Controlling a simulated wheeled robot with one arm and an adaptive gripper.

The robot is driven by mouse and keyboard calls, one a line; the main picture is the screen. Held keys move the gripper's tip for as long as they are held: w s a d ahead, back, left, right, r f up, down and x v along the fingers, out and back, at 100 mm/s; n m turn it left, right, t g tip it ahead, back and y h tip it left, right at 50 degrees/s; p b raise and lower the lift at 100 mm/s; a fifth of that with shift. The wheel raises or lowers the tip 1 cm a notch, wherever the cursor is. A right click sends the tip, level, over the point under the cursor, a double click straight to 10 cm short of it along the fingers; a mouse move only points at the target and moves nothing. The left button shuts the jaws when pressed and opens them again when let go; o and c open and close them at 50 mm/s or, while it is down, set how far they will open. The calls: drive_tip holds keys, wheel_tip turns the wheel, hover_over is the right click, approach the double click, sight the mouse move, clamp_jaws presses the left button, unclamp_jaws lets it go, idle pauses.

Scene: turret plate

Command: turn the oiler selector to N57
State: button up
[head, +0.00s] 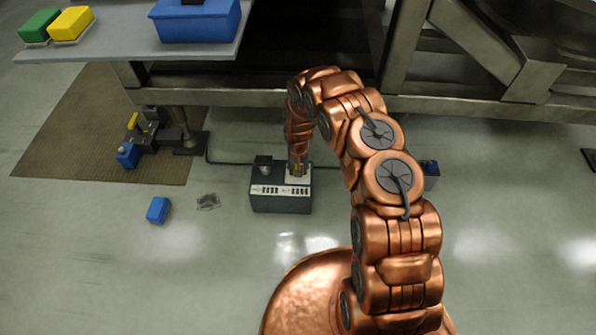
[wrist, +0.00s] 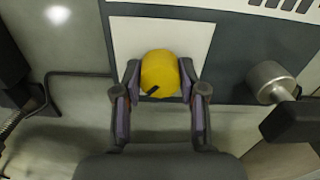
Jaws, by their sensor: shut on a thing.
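The selector is a round yellow knob (wrist: 160,70) with a short black mark on its lower edge, in front of a pale square plate (wrist: 202,36). My gripper (wrist: 160,80) has one finger on each side of the knob and is shut on it. In the head view my gripper (head: 298,169) reaches down to the top right of a dark grey box (head: 280,203), and only a sliver of yellow shows there. The box carries white label strips with dark marks, too small to read. I cannot read N57 anywhere.
A grey metal cylinder on a dark block (wrist: 270,82) stands right of the knob in the wrist view. A cable runs along the floor. A metal frame (head: 240,97) stands behind.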

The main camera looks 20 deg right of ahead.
drive_tip(key=shift+m+b, duration=0.85)
drive_tip(key=shift+m, duration=1.25)
drive_tip(key=o, duration=1.1)
drive_tip(key=shift+o, duration=0.2)
drive_tip(key=shift+r, duration=0.1)
wheel_tip(320, 180, up, 12)
